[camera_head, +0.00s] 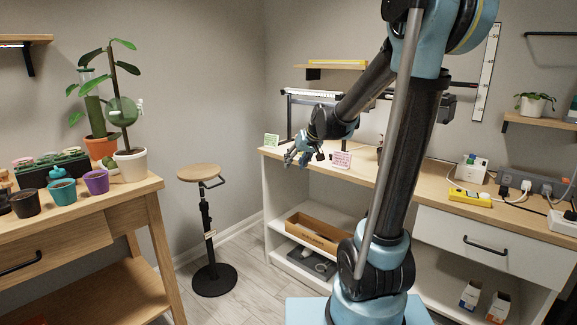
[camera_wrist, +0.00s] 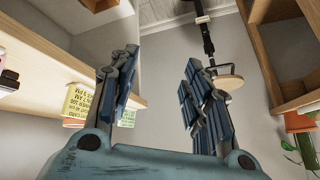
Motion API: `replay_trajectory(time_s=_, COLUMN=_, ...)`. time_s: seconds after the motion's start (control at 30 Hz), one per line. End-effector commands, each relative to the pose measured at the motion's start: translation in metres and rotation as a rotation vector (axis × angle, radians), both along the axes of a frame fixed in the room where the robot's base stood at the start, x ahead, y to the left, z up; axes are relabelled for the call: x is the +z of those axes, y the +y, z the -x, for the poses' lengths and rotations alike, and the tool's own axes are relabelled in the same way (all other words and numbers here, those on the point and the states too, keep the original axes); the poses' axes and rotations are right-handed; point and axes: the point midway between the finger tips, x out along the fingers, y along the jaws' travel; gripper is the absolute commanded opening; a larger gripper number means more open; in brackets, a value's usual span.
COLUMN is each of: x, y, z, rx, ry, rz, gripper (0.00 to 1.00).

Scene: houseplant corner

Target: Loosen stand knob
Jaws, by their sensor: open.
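A stand (camera_head: 200,171) with a round wooden top, a black post and a round black base stands on the floor between the two tables. A black bent handle (camera_head: 213,183) sticks out to the right just under its top. I cannot make out a separate knob. The stand appears upside down in the wrist view (camera_wrist: 229,83), beyond my right-hand fingers. My gripper (camera_head: 297,154) is open and empty, to the right of the stand and higher than its top, by the left end of the desk. In the wrist view its fingers (camera_wrist: 160,62) are spread, touching nothing visible.
The desk (camera_head: 395,180) carries a pink note card (camera_head: 341,160) and a green one (camera_head: 271,140) close to my gripper. A wooden table (camera_head: 125,195) with potted plants is at the left. Floor around the stand is clear.

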Motion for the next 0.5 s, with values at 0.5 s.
replay_trajectory(time_s=0.5, x=-0.027, y=-0.082, z=0.154, rx=-0.111, ry=0.161, rz=0.131, gripper=0.44)
